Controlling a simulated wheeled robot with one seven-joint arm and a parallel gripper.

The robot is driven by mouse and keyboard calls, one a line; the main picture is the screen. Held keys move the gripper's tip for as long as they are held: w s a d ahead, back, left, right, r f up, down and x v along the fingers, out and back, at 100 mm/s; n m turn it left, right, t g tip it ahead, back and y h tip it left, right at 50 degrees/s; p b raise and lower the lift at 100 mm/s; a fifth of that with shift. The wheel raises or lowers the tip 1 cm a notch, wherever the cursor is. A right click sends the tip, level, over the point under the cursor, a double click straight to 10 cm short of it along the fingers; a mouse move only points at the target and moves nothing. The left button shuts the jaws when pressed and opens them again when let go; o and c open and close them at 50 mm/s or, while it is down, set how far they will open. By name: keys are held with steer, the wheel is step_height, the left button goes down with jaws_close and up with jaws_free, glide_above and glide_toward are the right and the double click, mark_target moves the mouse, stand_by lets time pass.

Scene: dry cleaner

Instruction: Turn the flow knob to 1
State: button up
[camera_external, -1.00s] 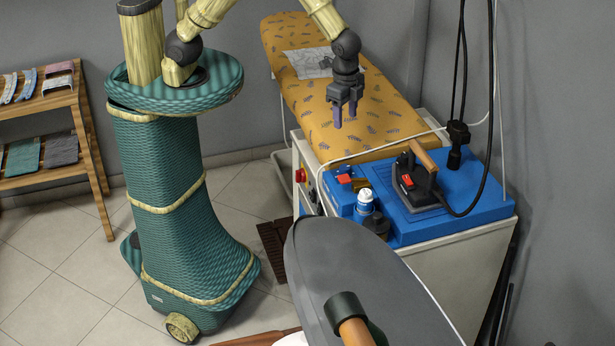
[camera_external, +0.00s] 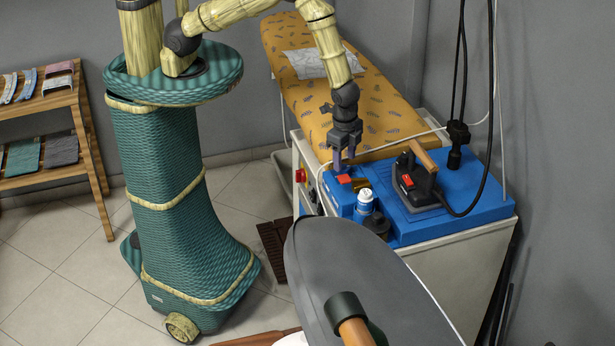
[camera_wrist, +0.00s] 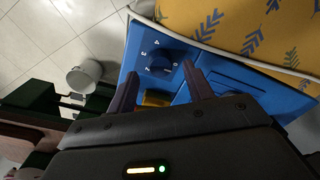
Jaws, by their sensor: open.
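The flow knob is a round dark blue dial (camera_wrist: 158,60) on the blue panel (camera_wrist: 136,50). Small white numerals ring it in the wrist view; I cannot tell clearly which one its pointer faces. Nothing is held. I cannot tell whether the fingers touch the knob.
An iron (camera_external: 415,182) with a cord stands to the right. The yellow ironing board (camera_external: 380,112) lies behind, with a pale cable along its edge.

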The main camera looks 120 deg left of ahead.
mark_target(345, 166)
steer(key=shift+f, duration=1.5)
steer(key=shift+c, duration=0.2)
steer(key=c, duration=0.9)
steer(key=shift+a+m, duration=0.1)
steer(key=shift+m, duration=0.3)
steer(key=m+b, duration=0.1)
steer(key=m, duration=1)
steer(key=shift+a+b, duration=0.1)
steer(key=shift+b, duration=0.2)
steer(key=shift+w, duration=0.1)
